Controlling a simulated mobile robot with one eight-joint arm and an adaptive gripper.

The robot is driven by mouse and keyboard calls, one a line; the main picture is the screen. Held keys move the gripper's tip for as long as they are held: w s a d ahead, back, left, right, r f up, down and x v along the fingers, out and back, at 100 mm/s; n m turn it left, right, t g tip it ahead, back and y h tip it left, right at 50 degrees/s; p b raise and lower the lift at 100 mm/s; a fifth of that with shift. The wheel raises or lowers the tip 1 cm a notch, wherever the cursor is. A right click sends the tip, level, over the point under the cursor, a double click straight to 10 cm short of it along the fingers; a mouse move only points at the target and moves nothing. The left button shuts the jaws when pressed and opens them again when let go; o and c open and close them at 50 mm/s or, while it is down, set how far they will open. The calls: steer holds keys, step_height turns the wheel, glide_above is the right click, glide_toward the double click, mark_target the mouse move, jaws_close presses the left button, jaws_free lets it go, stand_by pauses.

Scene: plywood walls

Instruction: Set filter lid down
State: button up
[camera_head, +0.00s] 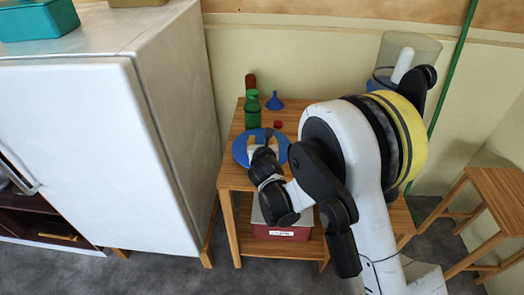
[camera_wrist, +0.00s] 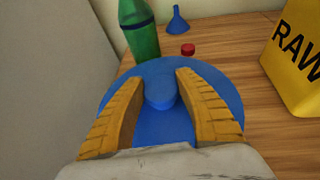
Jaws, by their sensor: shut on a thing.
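The filter lid, a round blue disc with a raised blue knob, shows in the wrist view (camera_wrist: 222,86) and in the head view (camera_head: 240,150). My gripper (camera_wrist: 161,80) is shut on the lid's knob, with one tan ridged finger on each side. In the head view my gripper (camera_head: 264,139) is over the left part of the small wooden table (camera_head: 236,177). The lid looks level and low over the tabletop, its left rim near the table's left edge. I cannot tell whether it touches the wood. My gripper and arm hide part of it.
A green bottle (camera_head: 252,108), blue funnel (camera_head: 274,102) and red cap (camera_head: 278,125) stand just behind the lid. A yellow box marked RAW (camera_wrist: 295,55) stands to the right. A white cabinet (camera_head: 160,110) is close on the left. A clear cylinder (camera_head: 425,50) stands at back right.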

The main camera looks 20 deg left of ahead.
steer(key=shift+f+b, duration=0.65)
steer(key=shift+f, duration=1.25)
steer(key=shift+f, duration=0.15)
steer(key=o, duration=1.2)
